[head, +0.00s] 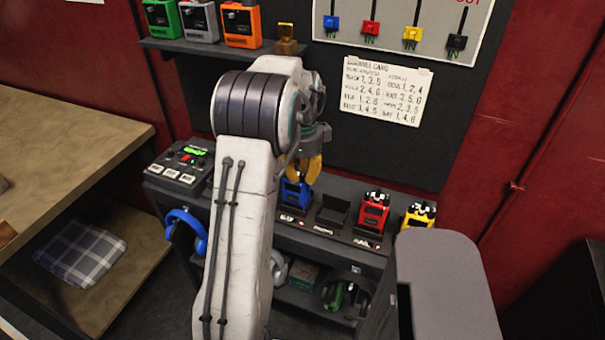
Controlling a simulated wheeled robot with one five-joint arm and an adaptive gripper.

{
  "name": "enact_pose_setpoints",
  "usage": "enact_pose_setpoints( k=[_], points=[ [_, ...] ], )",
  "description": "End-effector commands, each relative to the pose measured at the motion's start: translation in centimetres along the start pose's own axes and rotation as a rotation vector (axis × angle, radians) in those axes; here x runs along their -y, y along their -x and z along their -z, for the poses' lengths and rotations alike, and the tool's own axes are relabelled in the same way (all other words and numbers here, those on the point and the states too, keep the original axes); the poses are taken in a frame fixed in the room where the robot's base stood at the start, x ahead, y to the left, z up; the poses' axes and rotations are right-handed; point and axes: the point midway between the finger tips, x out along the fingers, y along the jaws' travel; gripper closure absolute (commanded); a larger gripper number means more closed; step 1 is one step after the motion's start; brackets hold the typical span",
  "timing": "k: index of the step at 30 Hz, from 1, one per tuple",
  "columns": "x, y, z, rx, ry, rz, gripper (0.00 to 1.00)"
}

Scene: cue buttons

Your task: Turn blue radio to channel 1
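The blue radio (294,196) stands upright in a dark slot on the console, partly hidden by my arm on its left. My gripper (306,172) has yellow fingers and points down right over the top of the blue radio. The fingertips are at or just above the radio's top, and I cannot tell whether they touch it. The gap between the fingers is too small to tell open from shut. The radio's channel knob and its setting are hidden by the gripper.
A red radio (372,211) and a yellow radio (419,215) stand to the right, past an empty slot (331,212). A button box (181,165) sits left. A shelf with green, grey and orange radios (241,24) and a paper card (388,90) are behind.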

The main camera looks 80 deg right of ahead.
Motion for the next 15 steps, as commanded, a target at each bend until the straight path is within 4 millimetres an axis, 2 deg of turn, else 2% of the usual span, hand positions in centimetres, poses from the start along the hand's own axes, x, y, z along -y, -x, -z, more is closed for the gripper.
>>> enact_pose_setpoints(
  k=[1,5,15],
  points=[
    [0.01,0.01,0.0,0.0,0.0,0.0,0.88],
    [0.01,0.02,0.0,0.0,0.0,0.0,1.0],
    [-0.02,0.02,-0.01,0.0,0.015,-0.001,1.0]
  ],
)
